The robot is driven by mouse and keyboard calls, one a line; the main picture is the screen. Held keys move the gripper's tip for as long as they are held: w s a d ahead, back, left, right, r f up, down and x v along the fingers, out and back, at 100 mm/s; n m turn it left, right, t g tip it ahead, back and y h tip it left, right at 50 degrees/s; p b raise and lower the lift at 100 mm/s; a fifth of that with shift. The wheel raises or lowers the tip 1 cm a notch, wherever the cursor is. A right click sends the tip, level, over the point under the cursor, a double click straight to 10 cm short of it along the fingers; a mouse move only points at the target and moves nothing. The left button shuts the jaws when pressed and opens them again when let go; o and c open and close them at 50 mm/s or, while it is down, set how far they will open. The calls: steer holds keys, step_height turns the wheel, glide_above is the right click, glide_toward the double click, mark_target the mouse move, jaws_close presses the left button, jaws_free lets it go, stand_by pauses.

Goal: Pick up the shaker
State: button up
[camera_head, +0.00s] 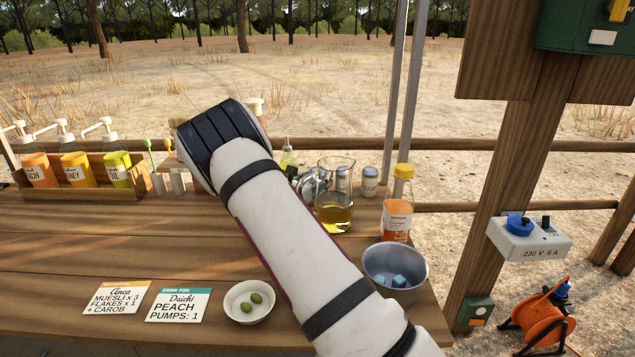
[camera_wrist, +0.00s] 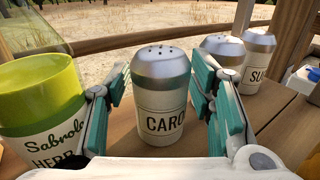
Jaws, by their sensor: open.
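A shaker (camera_wrist: 160,95) with a silver perforated lid and a white body stands upright in the middle of the wrist view; its label reads "CARO", with the rest cut off. My gripper (camera_wrist: 158,82) is open, with one teal-padded finger on each side of this shaker. A gap shows on the left; on the right the finger is close, and I cannot tell whether it touches. Two more shakers stand to the right, one (camera_wrist: 222,52) partly behind the finger and one (camera_wrist: 258,58) labelled "SU". In the head view my arm hides most of the gripper.
A green-rimmed "Sabrolo" container (camera_wrist: 42,105) stands close left of my gripper.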

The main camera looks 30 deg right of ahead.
steer(key=c, duration=1)
steer(key=shift+r, duration=0.15)
